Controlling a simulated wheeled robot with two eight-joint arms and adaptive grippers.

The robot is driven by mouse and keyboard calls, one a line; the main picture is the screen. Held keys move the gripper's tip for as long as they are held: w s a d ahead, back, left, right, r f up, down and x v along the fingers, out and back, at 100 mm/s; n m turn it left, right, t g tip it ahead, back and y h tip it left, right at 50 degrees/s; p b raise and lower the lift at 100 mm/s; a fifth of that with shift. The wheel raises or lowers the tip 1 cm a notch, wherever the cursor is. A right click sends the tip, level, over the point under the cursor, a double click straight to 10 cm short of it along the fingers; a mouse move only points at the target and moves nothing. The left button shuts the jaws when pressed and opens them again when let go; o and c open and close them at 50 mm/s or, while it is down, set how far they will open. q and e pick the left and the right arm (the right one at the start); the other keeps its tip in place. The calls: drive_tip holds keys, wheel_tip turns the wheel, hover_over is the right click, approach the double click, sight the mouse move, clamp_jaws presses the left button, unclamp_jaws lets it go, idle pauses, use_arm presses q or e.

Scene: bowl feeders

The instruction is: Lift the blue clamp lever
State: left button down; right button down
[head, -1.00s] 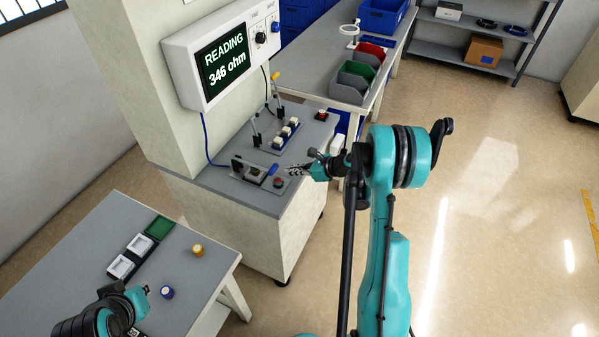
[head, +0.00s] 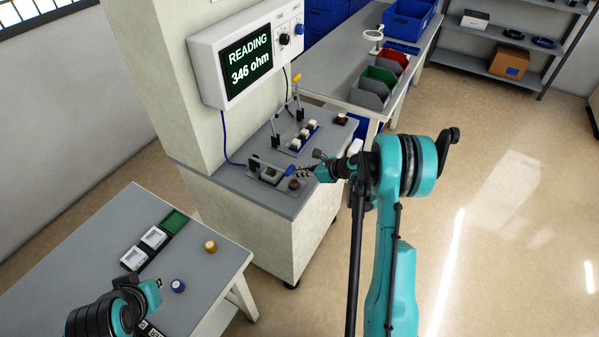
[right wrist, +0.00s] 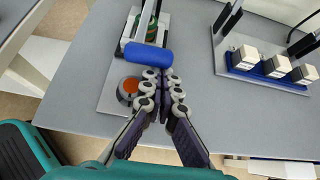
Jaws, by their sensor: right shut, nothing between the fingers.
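The blue clamp lever (head: 289,170) is a blue grip on a small fixture plate (head: 266,178) on the grey bench. In the right wrist view, the blue lever (right wrist: 148,55) lies across the fixture like a short cylinder. My right gripper (right wrist: 163,78) is shut and empty, its fingertips just below the lever's right end; I cannot tell whether they touch it. In the head view my right gripper (head: 302,172) is just right of the lever. My left gripper (head: 150,290) is at the lower left over the near table, its fingers unclear.
A red-orange button (right wrist: 131,86) sits beside the lever. A second fixture with white blocks (head: 303,137) stands behind. The meter (head: 248,55) reads 346 ohm. The near table (head: 85,255) holds white trays, a green tray, a blue cylinder and a yellow one.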

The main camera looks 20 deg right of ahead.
drive_tip(key=shift+r+g+h+p, duration=0.3)
drive_tip(key=shift+r+g+p, duration=0.1)
drive_tip(key=shift+r+p, duration=0.6)
drive_tip(key=r+g+h+p, duration=0.1)
drive_tip(key=r+p, duration=0.1)
drive_tip(key=w+a+r+g+h+p, duration=0.1)
drive_tip(key=r+p, duration=0.1)
drive_tip(key=r, duration=0.1)
drive_tip(key=r+g+h+p, duration=0.1)
drive_tip(key=r+g+p, duration=0.1)
drive_tip(key=p, duration=0.1)
drive_tip(key=shift+w+a+r, duration=0.25)
drive_tip(key=shift+w+r, duration=0.1)
drive_tip(key=w+a+r+g+h+p, duration=0.3)
drive_tip(key=w+a+r+p, duration=0.2)
drive_tip(key=w+r, duration=0.1)
drive_tip(key=shift+w+r+g, duration=0.3)
drive_tip(key=shift+w+r, duration=0.05)
drive_tip(key=shift+r, duration=0.15)
wheel_tip(320, 180, up, 12)
drive_tip(key=shift+s+d, duration=0.2)
drive_tip(key=shift+s, duration=0.15)
